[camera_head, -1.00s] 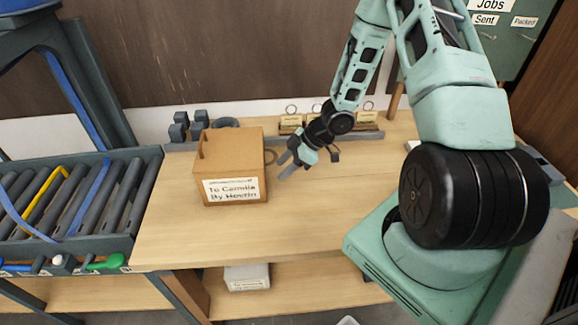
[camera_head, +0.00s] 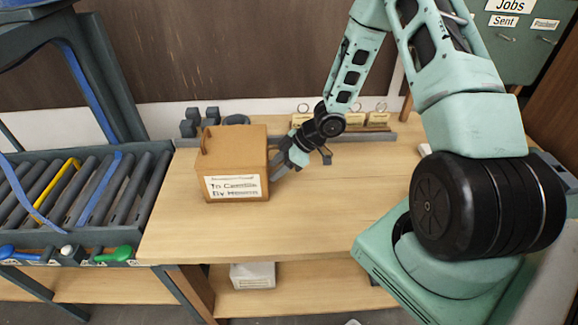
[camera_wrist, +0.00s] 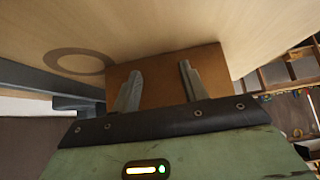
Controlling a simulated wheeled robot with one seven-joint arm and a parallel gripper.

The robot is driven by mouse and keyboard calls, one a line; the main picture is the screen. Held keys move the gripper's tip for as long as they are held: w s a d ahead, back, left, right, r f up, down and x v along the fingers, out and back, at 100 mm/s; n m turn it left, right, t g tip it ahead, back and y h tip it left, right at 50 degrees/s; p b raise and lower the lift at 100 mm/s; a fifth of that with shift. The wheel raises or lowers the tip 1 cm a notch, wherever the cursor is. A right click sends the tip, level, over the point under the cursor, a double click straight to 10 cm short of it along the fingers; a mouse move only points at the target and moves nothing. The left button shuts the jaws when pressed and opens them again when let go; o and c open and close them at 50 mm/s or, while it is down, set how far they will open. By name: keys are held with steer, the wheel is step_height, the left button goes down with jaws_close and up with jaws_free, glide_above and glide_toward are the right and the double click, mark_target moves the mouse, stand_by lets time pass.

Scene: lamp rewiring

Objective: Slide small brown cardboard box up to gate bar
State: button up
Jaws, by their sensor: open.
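The small brown cardboard box (camera_head: 233,152) with a white handwritten label stands upright on the wooden bench, near its left end. My gripper (camera_head: 280,168) is at the box's right side, jaws open, fingertips at or very close to that side; exact contact is hard to tell. In the wrist view my open fingers (camera_wrist: 158,82) point at the brown box face (camera_wrist: 213,68), with a gap between them. A yellow bent bar (camera_head: 48,192) lies across the rollers at the left; I cannot tell for certain whether it is the gate bar.
The roller conveyor (camera_head: 125,195) with blue straps adjoins the bench's left end. Grey blocks (camera_head: 190,125) and a dark ring (camera_head: 236,119) sit behind the box. Tagged holders (camera_head: 350,119) line the back rail. The bench (camera_head: 310,215) is clear in front and right.

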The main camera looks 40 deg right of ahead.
steer(key=shift+w+a, duration=0.5)
steer(key=shift+a, duration=0.2)
steer(key=shift+w+a, duration=0.6)
steer(key=shift+a, duration=0.3)
steer(key=shift+w+a, duration=0.6)
steer(key=shift+a, duration=0.35)
steer(key=shift+w+a, duration=0.6)
steer(key=shift+a, duration=0.3)
steer(key=shift+w+a+p, duration=0.2)
steer(key=shift+w+a, duration=0.4)
steer(key=shift+a, duration=0.3)
steer(key=shift+w+a+p, duration=0.25)
steer(key=shift+w+a, duration=0.35)
steer(key=shift+a, duration=0.25)
steer(key=shift+w+a+p, duration=0.2)
steer(key=shift+w+a, duration=0.4)
steer(key=shift+a, duration=0.3)
steer(key=shift+w+a+p, duration=0.3)
steer(key=shift+w+a, duration=0.3)
steer(key=shift+a, duration=0.3)
steer(key=shift+w+a+p, duration=0.25)
steer(key=shift+w+a, duration=0.4)
steer(key=shift+a, duration=0.25)
steer(key=shift+w+a+p, duration=0.3)
steer(key=shift+w+a, duration=0.3)
steer(key=shift+a, duration=0.3)
